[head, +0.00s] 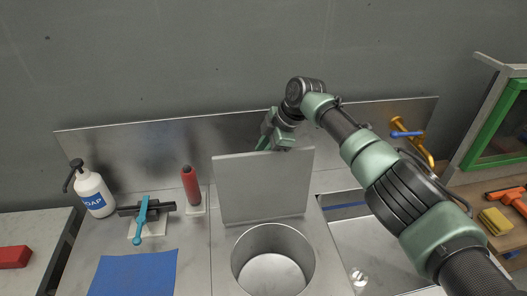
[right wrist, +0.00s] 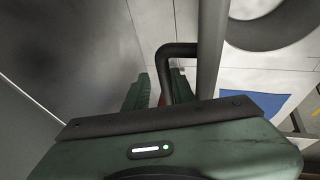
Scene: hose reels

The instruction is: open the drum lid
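The drum lid (head: 264,186) is a flat grey square plate. It stands close to upright behind the round open mouth of the metal drum (head: 272,268) in the head view. My right gripper (head: 270,138) is at the lid's upper edge, partly behind it. In the right wrist view the lid (right wrist: 212,45) shows edge-on, with a dark bent handle (right wrist: 180,50) on it. The green fingers of my right gripper (right wrist: 160,92) lie on both sides of the handle, with a small gap seen beside it. My left gripper is not in view.
A soap bottle (head: 94,193), a black and teal tool (head: 143,220), a red bottle (head: 190,186) and a blue mat (head: 133,273) lie left of the drum. A sink (head: 385,255) with a brass tap (head: 415,143) is at right. A back panel (head: 130,150) runs behind.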

